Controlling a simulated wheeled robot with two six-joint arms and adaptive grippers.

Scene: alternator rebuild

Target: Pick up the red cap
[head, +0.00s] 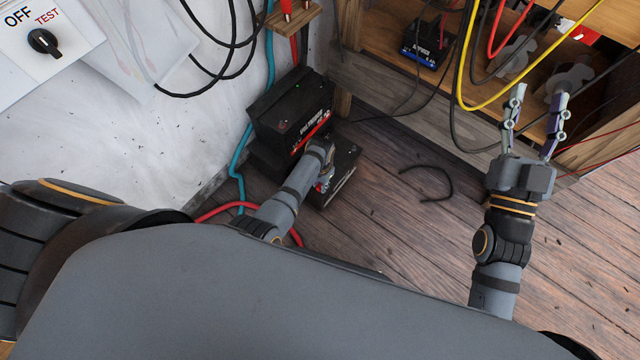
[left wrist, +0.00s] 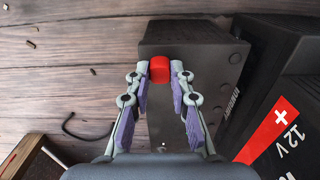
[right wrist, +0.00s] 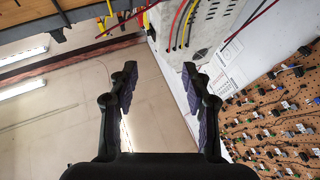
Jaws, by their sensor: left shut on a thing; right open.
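The red cap (left wrist: 159,69) is a small red block in the left wrist view, held between the fingertips of my left gripper (left wrist: 160,76). It shows over the top of a black battery (left wrist: 195,40); I cannot tell whether it touches it. In the head view my left gripper (head: 325,183) is at the lower black battery (head: 345,165), largely hidden by my own arm, and the cap cannot be made out clearly. My right gripper (head: 538,105) is open and empty, raised before the wooden shelf; its fingers also show in the right wrist view (right wrist: 160,78).
Another black battery (head: 292,105) with a red stripe stands right beside the left gripper. Red and teal cables run by the wall. A wooden shelf (head: 440,115) with hanging yellow, red and black cables is near the right gripper. The plank floor (head: 400,240) is mostly clear.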

